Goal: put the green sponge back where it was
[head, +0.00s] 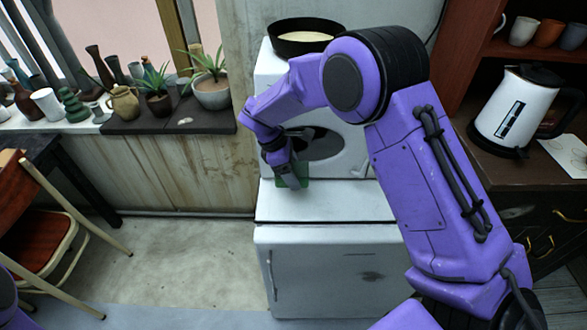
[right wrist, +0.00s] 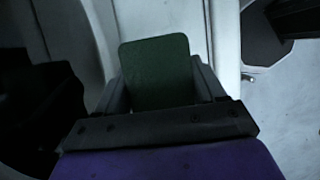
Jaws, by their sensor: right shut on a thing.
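The green sponge (head: 293,176) is in my right gripper (head: 285,172), just above or at the white top (head: 320,203) of the low cabinet in the head view. In the right wrist view the dark green sponge (right wrist: 158,70) stands between the two fingers of my right gripper (right wrist: 160,88), which are shut on it. Whether its lower edge touches the white top cannot be told. My left gripper is not in view; only a bit of purple arm shows at the lower left.
Behind the gripper stands a white appliance with a round dark opening (head: 325,146). A black pan (head: 300,38) sits on top of it. A white kettle (head: 512,112) stands at the right. Pots and vases line the left sill (head: 135,125). The white top is clear to the right.

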